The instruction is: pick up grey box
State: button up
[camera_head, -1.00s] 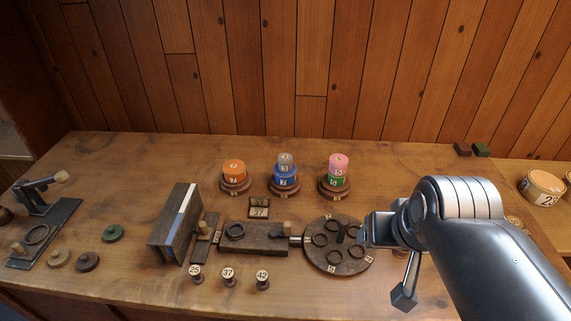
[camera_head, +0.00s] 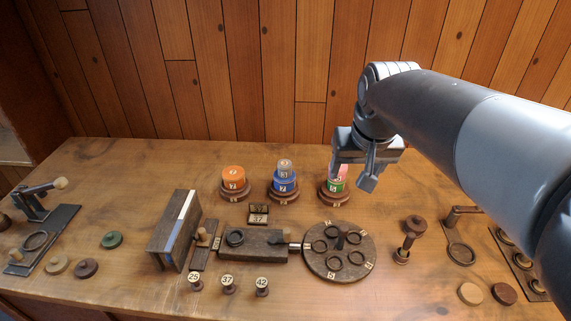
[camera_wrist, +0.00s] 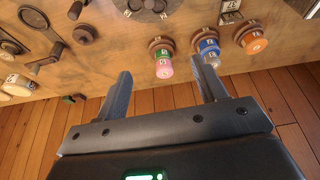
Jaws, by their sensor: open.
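No plain grey box stands out. The nearest match is a small grey cylinder (camera_head: 285,165) on top of the blue pieces (camera_head: 285,182), on a round wooden base at the back middle. In the wrist view the grey piece (camera_wrist: 213,61) is near the right finger. My gripper (camera_head: 351,180) is open and empty. It hangs beside the pink and green stack, right of the grey piece, and partly hides the pink piece (camera_head: 342,170). In the wrist view the pink end (camera_wrist: 165,70) appears between the fingers (camera_wrist: 162,66); contact cannot be told.
An orange stack (camera_head: 233,177) stands left of the blue one. In front are a small number block (camera_head: 259,214), a round ringed disc (camera_head: 339,262) and a tall dark slab (camera_head: 173,230). Plank wall (camera_head: 230,70) rises behind. Bare table lies left of the orange stack.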

jog(key=w+a+f+g, duration=0.1)
jog(key=w+a, duration=0.3)
jog(key=w, duration=0.2)
jog(key=w+a+f, duration=0.1)
jog(key=w+a, duration=0.2)
jog(key=w, duration=0.4)
jog(key=n+g, duration=0.1)
jog(key=g, duration=0.1)
send_near(285, 163)
jog(key=shift+s+a+f, duration=0.15)
jog(key=shift+s+f, duration=0.1)
jog(key=shift+s, duration=0.15)
jog(key=f, duration=0.5)
jog(key=shift+w, duration=0.3)
jog(key=f, duration=0.2)
jog(key=w+f, duration=0.1)
jog(key=f, duration=0.2)
jog(key=shift+a, duration=0.1)
jog(key=c, duration=1.1)
